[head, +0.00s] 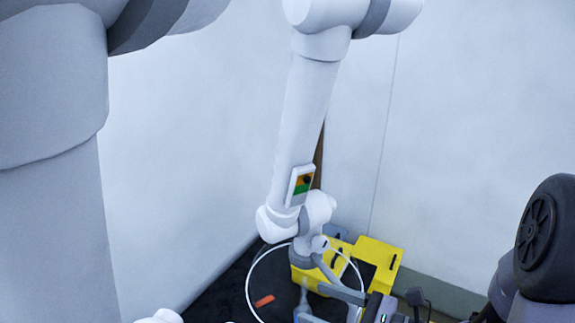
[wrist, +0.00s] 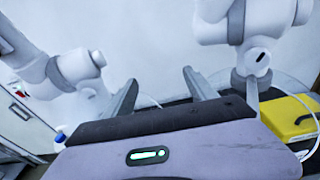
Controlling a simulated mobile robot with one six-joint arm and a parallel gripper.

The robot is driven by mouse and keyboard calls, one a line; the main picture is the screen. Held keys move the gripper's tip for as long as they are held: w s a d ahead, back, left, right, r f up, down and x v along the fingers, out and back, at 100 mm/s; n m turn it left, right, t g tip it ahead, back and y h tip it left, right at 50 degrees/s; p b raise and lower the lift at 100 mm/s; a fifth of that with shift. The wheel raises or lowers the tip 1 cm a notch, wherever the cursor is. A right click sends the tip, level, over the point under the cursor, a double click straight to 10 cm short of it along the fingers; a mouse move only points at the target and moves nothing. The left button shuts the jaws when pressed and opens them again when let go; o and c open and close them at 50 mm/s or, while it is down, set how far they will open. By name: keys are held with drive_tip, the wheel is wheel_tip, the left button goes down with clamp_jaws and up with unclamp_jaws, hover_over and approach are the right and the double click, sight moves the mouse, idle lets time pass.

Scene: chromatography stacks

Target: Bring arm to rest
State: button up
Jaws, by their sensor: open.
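My gripper (wrist: 158,78) shows in the wrist view with its two grey fingers spread wide apart. Nothing is between the fingers. Its body with a green light fills the bottom of that view. In the head view, part of the gripper shows at the bottom edge, right of centre, and is partly cut off. White arm links rise above it through the middle of the head view.
A yellow case (head: 383,254) stands on the dark floor near the wall corner; a yellow case (wrist: 285,118) also shows at right in the wrist view. A small orange piece (head: 264,301) lies on the dark surface. Pale walls (head: 180,150) close off the back.

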drive_tip(key=s+a+r+n+g+h, duration=0.1)
drive_tip(key=s+a+n+g+h, duration=0.25)
drive_tip(key=s+n, duration=0.35)
drive_tip(key=s+a+r+n+g+h, duration=0.1)
drive_tip(key=s+a+n+g+h, duration=0.15)
drive_tip(key=s+n+g, duration=0.4)
drive_tip(key=w+d+r+n+t+h, duration=0.3)
drive_tip(key=d+r+n+t+h, duration=0.2)
drive_tip(key=r+n+t, duration=0.25)
wheel_tip(320, 180, down, 25)
drive_tip(key=s+d+b, duration=0.1)
drive_tip(key=s+b, duration=0.1)
drive_tip(key=b, duration=2)
drive_tip(key=shift+s+g+h, duration=0.15)
drive_tip(key=shift+g+h, duration=0.25)
drive_tip(key=shift+g, duration=0.05)
